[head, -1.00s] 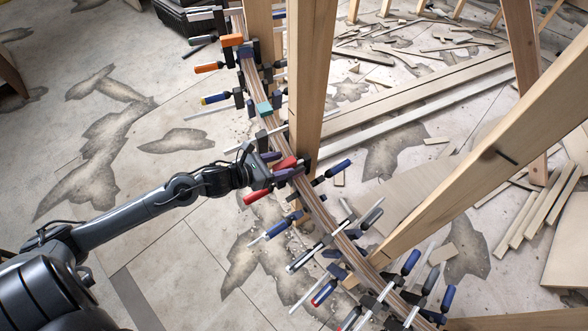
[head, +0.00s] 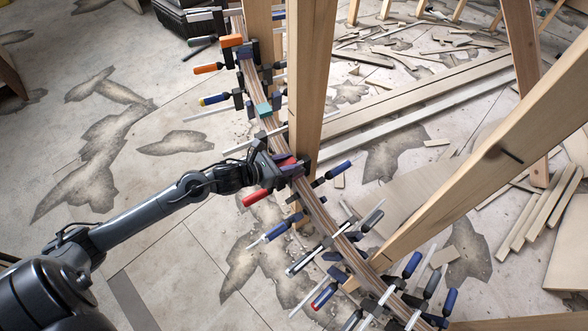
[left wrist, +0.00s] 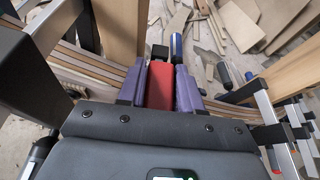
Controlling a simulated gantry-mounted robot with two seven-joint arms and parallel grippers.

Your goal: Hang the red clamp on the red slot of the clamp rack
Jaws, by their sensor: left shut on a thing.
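The red clamp (head: 255,197) sits at the curved wooden stringer (head: 318,208) in the head view, its red handle sticking out to the left below my gripper. My left gripper (head: 282,167) is at the stringer, shut on the red clamp. In the left wrist view, the clamp's red body (left wrist: 160,88) lies between the two purple fingers, with the layered wood strip just beyond. The jaw contact on the stringer is partly hidden by my gripper. I cannot make out the clamp rack or a red slot. My right gripper is not in view.
Several other clamps line the stringer, including an orange one (head: 208,68) above and blue-handled ones (head: 338,170) close below. A wooden post (head: 306,80) stands just behind the grip. Planks and wood scraps (head: 450,45) lie at the back right. The floor left of the stringer is mostly clear.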

